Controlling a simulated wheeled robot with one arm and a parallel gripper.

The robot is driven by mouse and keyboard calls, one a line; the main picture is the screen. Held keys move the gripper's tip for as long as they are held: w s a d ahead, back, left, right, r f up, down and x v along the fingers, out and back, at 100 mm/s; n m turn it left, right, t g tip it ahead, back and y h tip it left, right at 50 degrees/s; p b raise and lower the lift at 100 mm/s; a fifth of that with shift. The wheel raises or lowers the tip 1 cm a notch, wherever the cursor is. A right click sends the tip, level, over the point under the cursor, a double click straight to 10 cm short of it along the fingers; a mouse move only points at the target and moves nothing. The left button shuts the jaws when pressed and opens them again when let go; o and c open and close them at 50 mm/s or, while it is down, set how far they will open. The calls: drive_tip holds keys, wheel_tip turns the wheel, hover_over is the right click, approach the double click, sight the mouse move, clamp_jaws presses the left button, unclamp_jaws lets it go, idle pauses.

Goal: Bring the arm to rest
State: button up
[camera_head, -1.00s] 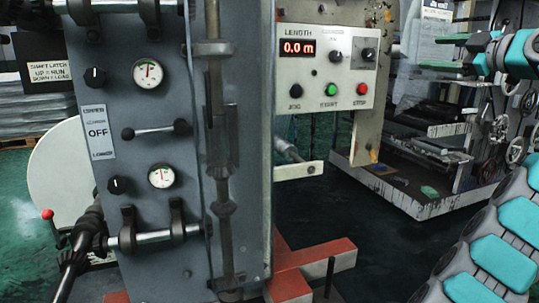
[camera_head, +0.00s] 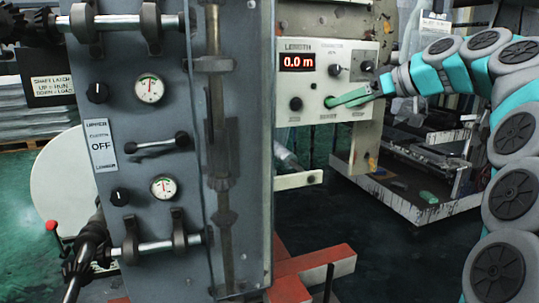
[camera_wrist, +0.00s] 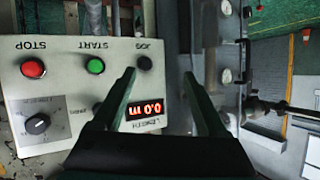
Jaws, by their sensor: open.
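My teal and grey arm (camera_head: 515,135) reaches in from the right in the head view. My gripper (camera_head: 342,99) is in front of the control panel's lower right, covering the start and stop buttons in that view. In the wrist view my gripper (camera_wrist: 159,74) has its two dark green fingers spread apart with nothing between them. I cannot tell whether a fingertip touches the panel.
The control panel (camera_head: 309,87) reads 0.0 m. Its green start button (camera_wrist: 96,65) and red stop button (camera_wrist: 33,68) show upside down in the wrist view. A grey machine panel (camera_head: 180,105) with gauges stands left. A cart (camera_head: 425,205) stands behind.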

drive_tip(key=s+a+f+m+g+h+p, duration=0.1)
drive_tip(key=s+a+f+m+g+h, duration=0.15)
drive_tip(key=s+a+f, duration=0.55)
drive_tip(key=s+a+f+m+g+h+p, duration=0.1)
drive_tip(key=s+a+f+g+p, duration=0.2)
drive_tip(key=s+f, duration=0.75)
drive_tip(key=s+d+f+m+g+h, duration=0.1)
drive_tip(key=s+d+f+h, duration=0.1)
drive_tip(key=s+f, duration=0.3)
drive_tip(key=s+d+f+m+g+h, duration=0.1)
drive_tip(key=s+f, duration=0.4)
drive_tip(key=s, duration=0.7)
drive_tip(key=s+d+f+m+g+h+p, duration=0.1)
drive_tip(key=s+d+f+m+g+h, duration=0.1)
drive_tip(key=s+d+f, duration=0.3)
drive_tip(key=s+f+g+h, duration=0.1)
drive_tip(key=s, duration=0.3)
drive_tip(key=shift+s, duration=0.35)
